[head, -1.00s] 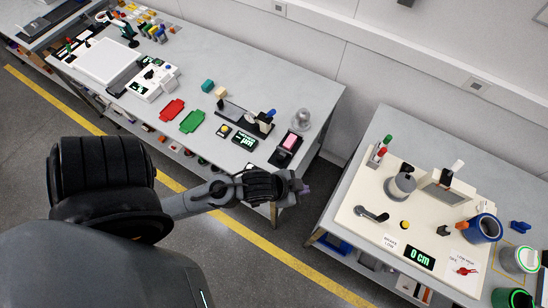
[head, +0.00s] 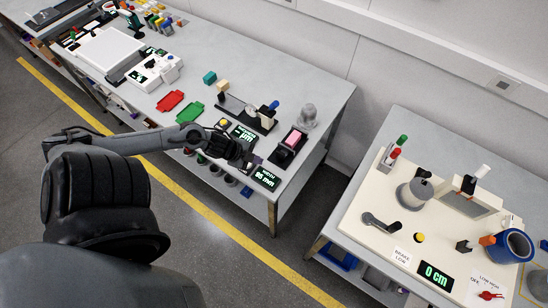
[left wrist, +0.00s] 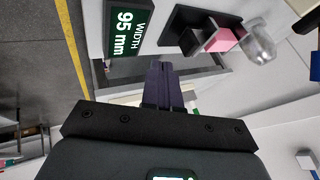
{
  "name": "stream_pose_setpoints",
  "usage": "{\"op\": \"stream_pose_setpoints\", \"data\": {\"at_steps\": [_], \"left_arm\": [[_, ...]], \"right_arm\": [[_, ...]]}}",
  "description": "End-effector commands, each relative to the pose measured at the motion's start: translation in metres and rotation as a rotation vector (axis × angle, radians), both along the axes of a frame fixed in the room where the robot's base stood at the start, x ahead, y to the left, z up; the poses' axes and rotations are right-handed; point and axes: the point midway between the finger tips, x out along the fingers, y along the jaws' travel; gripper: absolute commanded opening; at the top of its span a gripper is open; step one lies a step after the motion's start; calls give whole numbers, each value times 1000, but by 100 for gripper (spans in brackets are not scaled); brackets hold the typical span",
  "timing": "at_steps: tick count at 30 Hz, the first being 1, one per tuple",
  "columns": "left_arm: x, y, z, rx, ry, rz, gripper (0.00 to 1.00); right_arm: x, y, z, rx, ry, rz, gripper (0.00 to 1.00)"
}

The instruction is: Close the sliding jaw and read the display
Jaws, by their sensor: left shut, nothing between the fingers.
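The width gauge (head: 283,157) is a black device near the bench's front right corner, with a pink block (head: 293,138) on it. In the left wrist view the pink block (left wrist: 222,40) sits between two black jaw pieces, with a gap beside the nearer jaw (left wrist: 190,42). The green-lit display (head: 265,178) stands at the bench's front edge; in the left wrist view the display (left wrist: 130,30) reads WIDTH 95 mm. My left gripper (head: 251,161) is shut and empty, just left of the gauge and by the display. Its dark fingers (left wrist: 160,75) touch nothing I can make out.
A clear glass dome (head: 307,115) stands behind the gauge. A second display (head: 243,133) and a black stand with a blue knob (head: 272,105) are to the left. Red (head: 170,101) and green (head: 190,112) trays lie further left. A floor gap separates the right bench (head: 345,218).

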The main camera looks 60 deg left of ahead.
Motion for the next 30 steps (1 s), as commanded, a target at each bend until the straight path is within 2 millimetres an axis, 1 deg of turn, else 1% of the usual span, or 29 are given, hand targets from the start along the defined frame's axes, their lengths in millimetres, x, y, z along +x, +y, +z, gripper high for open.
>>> {"op": "stream_pose_setpoints", "data": {"at_steps": [1, 6, 13, 14, 18, 21, 30], "left_arm": [[6, -1, -8, -1, -3, 2, 0], [24, -4, -31, -1, -3, 2, 0], [46, -8, -61, -1, -2, 4, 0], [51, -5, -57, 2, -5, 3, 0], [64, 3, -57, 1, -2, 2, 0], [71, 6, -57, 1, -2, 1, 0], [78, 10, -57, 0, -1, 0, 0]], "right_arm": [[0, 0, -3, 0, 0, 0, 43], [0, 0, -9, 0, 0, 0, 43], [0, 0, -15, 0, 1, -1, 43], [0, 0, -13, 1, 1, -1, 43], [0, 0, -12, 0, 2, -1, 43], [0, 0, -12, 0, 2, -1, 43], [0, 0, -12, 0, 2, -1, 43]]}}
